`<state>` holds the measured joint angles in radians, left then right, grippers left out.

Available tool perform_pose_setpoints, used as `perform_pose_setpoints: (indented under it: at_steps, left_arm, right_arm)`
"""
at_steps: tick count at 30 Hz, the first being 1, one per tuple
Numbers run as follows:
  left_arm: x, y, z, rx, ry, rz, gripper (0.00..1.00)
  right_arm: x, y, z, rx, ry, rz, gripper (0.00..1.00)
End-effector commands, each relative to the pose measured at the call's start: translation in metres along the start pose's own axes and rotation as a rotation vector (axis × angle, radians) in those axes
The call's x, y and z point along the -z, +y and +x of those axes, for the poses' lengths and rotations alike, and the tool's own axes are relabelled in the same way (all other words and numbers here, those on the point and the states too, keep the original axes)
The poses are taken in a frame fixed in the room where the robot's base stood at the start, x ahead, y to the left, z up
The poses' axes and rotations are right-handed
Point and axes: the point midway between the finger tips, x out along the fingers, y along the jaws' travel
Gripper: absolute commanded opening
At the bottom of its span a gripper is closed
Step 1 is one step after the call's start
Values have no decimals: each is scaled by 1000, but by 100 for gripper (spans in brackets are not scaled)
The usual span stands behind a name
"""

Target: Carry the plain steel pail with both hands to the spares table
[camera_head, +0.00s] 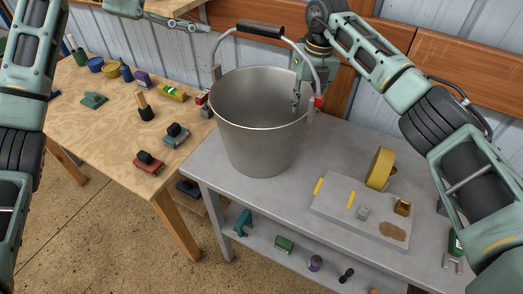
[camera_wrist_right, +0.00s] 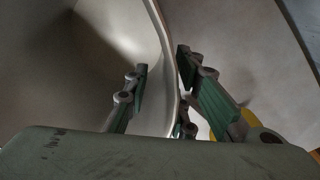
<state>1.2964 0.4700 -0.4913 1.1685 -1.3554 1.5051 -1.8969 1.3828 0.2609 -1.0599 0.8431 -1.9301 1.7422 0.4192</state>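The plain steel pail (camera_head: 258,135) stands upright on the grey table (camera_head: 330,150), near its left end, with its handle (camera_head: 262,30) raised. My right gripper (camera_head: 306,102) is at the pail's right rim. In the right wrist view my right gripper (camera_wrist_right: 162,65) has one finger inside the pail (camera_wrist_right: 165,110) and one outside, with gaps beside the rim; it looks open. I cannot tell which table is the spares table.
A wooden table (camera_head: 105,135) on the left holds several small tools and blocks. A lower shelf (camera_head: 262,250) holds small items. A corrugated wall stands behind.

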Motion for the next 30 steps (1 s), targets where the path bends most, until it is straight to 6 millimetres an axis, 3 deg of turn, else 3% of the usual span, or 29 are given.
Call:
perform_pose_setpoints:
  at_steps: [9,15,27,30]
  left_arm:
    - [0,0,0,0,0,0,40]
    - [0,0,0,0,0,0,40]
    - [0,0,1,0,0,0,40]
    - [0,0,1,0,0,0,40]
  right_arm:
    - [-1,1,-69,0,-5,1,23]
    - [-1,1,-98,2,-2,0,23]
    - [0,1,-107,1,-1,0,23]
    - [0,1,-106,1,-1,0,32]
